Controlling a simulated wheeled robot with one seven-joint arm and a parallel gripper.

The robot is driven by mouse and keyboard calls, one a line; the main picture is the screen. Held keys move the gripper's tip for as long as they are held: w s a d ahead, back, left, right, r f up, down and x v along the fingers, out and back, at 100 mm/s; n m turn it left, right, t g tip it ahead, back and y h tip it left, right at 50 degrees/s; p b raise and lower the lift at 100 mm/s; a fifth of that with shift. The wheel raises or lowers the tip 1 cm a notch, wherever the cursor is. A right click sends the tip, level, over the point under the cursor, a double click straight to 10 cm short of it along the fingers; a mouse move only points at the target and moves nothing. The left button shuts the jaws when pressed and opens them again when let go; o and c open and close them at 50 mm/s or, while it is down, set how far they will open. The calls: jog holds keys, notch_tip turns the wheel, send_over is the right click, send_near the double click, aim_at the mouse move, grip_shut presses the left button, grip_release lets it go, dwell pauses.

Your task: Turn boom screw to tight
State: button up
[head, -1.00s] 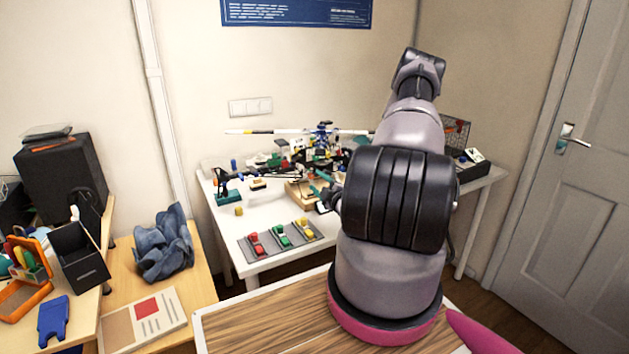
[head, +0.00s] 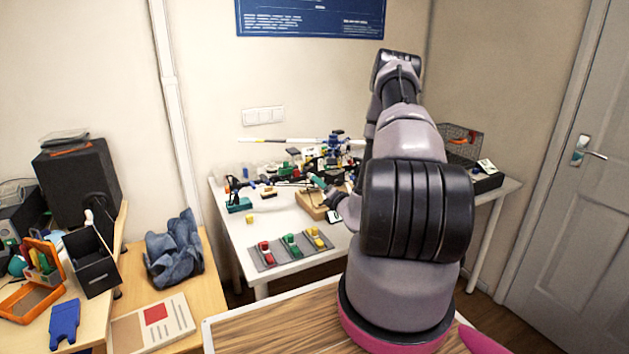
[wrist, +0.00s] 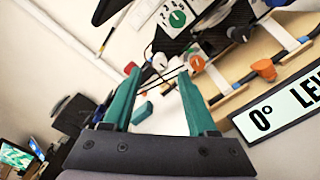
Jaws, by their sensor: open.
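My gripper (wrist: 159,72) is open in the wrist view, its two green fingers apart with nothing held between them. Beyond the fingertips are a white knob (wrist: 160,61) and a small orange-red knob (wrist: 196,62). A larger orange knob (wrist: 264,69) sits to the right on the wooden stand. A green dial (wrist: 177,18) on a marked white plate is at the top. I cannot tell which knob is the boom screw. In the head view the model helicopter (head: 335,144) stands on the white table, and my arm hides part of the setup.
A "0° LEVEL" plate (wrist: 285,103) lies close to the right of my fingers. In the head view a grey tray (head: 290,248) with red, green and yellow pieces lies at the table's front.

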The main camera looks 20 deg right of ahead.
jog(key=shift+w+a, duration=0.1)
jog(key=shift+w, duration=2.7)
